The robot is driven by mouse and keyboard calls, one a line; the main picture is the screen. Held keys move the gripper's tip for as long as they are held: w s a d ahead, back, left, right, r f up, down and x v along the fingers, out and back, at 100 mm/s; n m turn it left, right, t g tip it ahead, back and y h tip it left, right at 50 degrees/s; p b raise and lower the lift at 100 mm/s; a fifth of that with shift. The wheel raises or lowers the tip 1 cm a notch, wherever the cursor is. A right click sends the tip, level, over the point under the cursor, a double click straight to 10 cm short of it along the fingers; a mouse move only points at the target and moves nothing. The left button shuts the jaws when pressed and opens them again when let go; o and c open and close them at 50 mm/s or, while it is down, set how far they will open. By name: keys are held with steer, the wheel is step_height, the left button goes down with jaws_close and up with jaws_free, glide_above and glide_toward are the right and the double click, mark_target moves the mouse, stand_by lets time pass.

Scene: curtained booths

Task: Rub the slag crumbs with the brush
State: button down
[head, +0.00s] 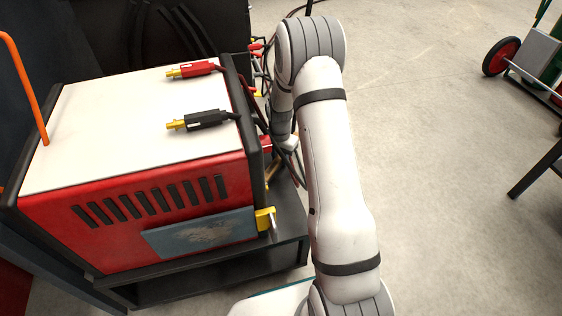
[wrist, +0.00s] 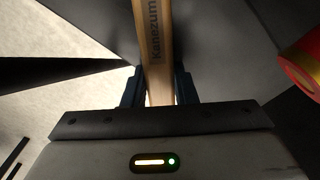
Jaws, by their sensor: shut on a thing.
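In the wrist view my gripper (wrist: 158,90) is shut on a wooden handle (wrist: 154,35) with dark lettering, which I take to be the brush. The handle runs up out of the picture, so the bristles are hidden. In the head view a blue-grey plate (head: 162,246) is at the front of a red machine, beside a yellow clamp (head: 265,219).
The red machine (head: 50,230) has a white top (head: 100,130) bearing a red connector (head: 195,69) and a black connector (head: 205,119). An orange rod (head: 25,90) stands at left. Cables hang behind my arm.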

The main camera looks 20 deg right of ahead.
mark_target(283, 173)
steer(key=shift+w+f, duration=0.1)
steer(key=shift+w, duration=0.05)
steer(key=shift+s+f, duration=0.15)
steer(key=shift+s, duration=0.95)
steer(key=shift+s+f, duration=0.15)
steer(key=shift+s, duration=0.95)
steer(key=shift+s, duration=0.1)
steer(key=shift+w+r+p, duration=0.15)
steer(key=shift+r+p, duration=0.95)
steer(key=shift+r, duration=0.45)
steer(key=shift+w+r+p, duration=0.1)
steer(key=shift+r+p, duration=0.95)
steer(key=shift+r, duration=0.5)
steer(key=shift+r, duration=0.1)
steer(key=shift+r+p, duration=1.1)
steer(key=shift+r, duration=0.35)
